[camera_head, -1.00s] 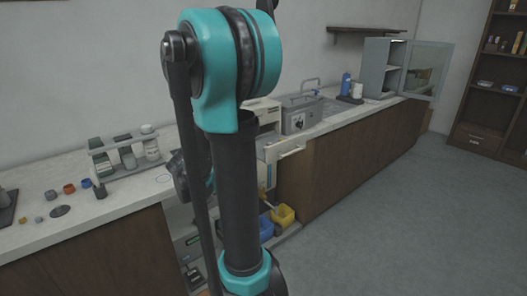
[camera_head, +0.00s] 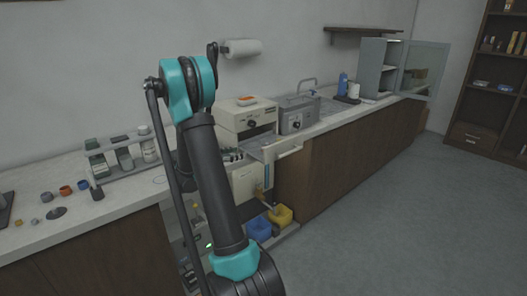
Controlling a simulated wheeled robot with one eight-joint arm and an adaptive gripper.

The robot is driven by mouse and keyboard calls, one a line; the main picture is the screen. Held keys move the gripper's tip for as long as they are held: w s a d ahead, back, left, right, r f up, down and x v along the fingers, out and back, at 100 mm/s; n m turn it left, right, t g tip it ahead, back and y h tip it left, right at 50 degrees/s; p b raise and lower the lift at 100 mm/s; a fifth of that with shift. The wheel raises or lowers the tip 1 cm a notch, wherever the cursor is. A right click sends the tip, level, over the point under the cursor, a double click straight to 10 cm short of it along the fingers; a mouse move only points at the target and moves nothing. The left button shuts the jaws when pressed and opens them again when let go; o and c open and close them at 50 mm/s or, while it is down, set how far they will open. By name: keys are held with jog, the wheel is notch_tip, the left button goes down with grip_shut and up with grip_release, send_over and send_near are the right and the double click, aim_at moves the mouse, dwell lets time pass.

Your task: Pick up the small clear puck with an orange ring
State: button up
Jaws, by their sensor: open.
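Small ring-like pieces lie on the left counter: an orange one (camera_head: 66,190), a blue one (camera_head: 83,185) and a grey one (camera_head: 46,196). A pale dish-like item with orange on it (camera_head: 246,100) sits on top of the beige machine (camera_head: 247,118). At this size I cannot tell which of these, if any, is the clear puck with an orange ring. My teal and black arm rises across the middle of the view and bends behind itself. My gripper does not show clearly; it seems hidden behind the arm.
A bottle rack (camera_head: 122,160) stands on the left counter (camera_head: 110,212), near a dark disc (camera_head: 56,213). A grey bath (camera_head: 298,115) stands right of the machine. Blue (camera_head: 259,229) and yellow (camera_head: 281,215) bins sit low under the counter. The floor at right is clear.

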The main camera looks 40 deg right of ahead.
send_near(261, 153)
jog(key=d, duration=0.1)
jog(key=d+r, duration=0.1)
jog(key=d, duration=0.3)
jog(key=shift+w+r, duration=0.25)
jog(key=shift+r, duration=0.15)
jog(key=shift+w+d+f, duration=0.1)
jog(key=shift+d+f, duration=0.15)
jog(key=shift+d, duration=0.6)
jog(key=shift+w+d+f, duration=0.1)
jog(key=shift+d+f, duration=0.15)
jog(key=shift+d, duration=0.6)
jog(key=shift+w+d+f, duration=0.1)
jog(key=shift+d+f, duration=0.1)
jog(key=shift+d, duration=0.65)
jog(key=shift+c, duration=0.3)
jog(key=c, duration=1)
